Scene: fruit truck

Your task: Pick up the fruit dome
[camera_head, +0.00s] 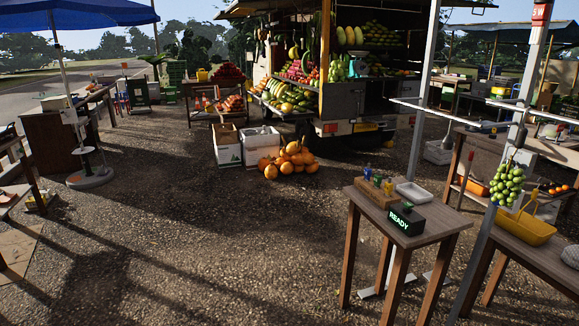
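A grey, mesh-like rounded object (570,257), which may be the fruit dome, sits at the right edge on a wooden table (535,262). The picture edge cuts it off. A pale rounded shape (549,131) stands on a farther table at the right; it is too small to tell whether it is a dome. Neither of my grippers is in view.
A small wooden table (450,226) holds a black READY display (401,220) and a white tray (413,193). Orange fruit (290,160) lies heaped by white crates (260,143). The gravel in front is clear.

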